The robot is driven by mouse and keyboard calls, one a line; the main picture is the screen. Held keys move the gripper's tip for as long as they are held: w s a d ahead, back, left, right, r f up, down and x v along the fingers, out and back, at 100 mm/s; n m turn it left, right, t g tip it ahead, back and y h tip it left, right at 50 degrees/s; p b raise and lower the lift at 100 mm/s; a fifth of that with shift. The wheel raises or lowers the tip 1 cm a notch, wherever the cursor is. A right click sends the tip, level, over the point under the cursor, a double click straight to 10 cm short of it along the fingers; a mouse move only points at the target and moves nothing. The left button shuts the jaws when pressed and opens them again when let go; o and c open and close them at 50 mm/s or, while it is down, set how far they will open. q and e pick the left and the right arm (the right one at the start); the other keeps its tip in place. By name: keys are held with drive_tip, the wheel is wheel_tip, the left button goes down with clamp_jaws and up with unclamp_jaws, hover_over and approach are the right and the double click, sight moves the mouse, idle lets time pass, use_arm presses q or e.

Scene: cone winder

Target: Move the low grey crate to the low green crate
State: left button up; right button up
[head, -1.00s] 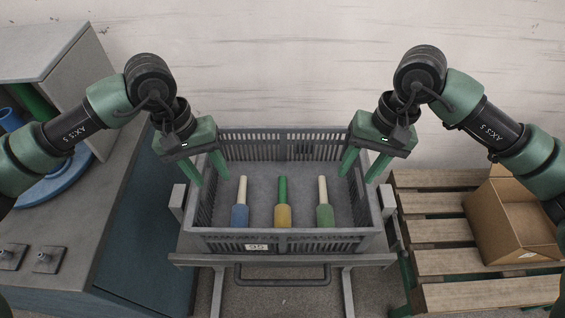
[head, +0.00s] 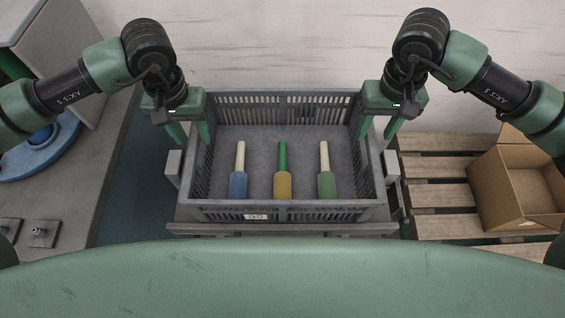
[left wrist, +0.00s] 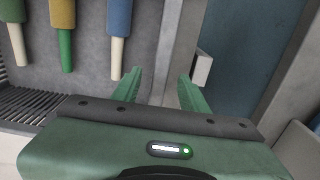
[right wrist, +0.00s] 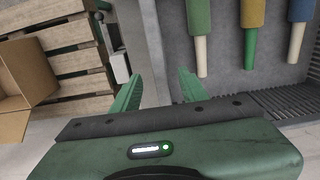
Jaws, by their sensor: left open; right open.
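The low grey crate (head: 281,207) stands on a grey stand in the middle of the head view, with slotted walls and a small white label in front. In it lie a blue, a yellow and a green bobbin. My left gripper (head: 190,138) is open at the crate's left wall; in the left wrist view its fingers (left wrist: 157,90) show to either side of that wall. My right gripper (head: 377,128) is open at the right wall, and its fingers (right wrist: 160,90) likewise show to either side. Contact with the walls cannot be told. The low green crate is not in view.
A wooden pallet (head: 437,197) with an open cardboard box (head: 515,190) stands to the right. A grey machine (head: 70,190) with a blue disc (head: 45,150) stands to the left. A pale wall (head: 290,40) closes off the back.

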sight(193, 138)
use_arm(q)
drive_tip(key=shift+f, duration=2.15)
use_arm(e)
drive_tip(key=shift+f, duration=2.1)
use_arm(q)
clamp_jaws()
use_arm(e)
clamp_jaws()
use_arm(q)
drive_tip(key=shift+r, duration=0.15)
use_arm(e)
drive_tip(key=shift+r, duration=0.1)
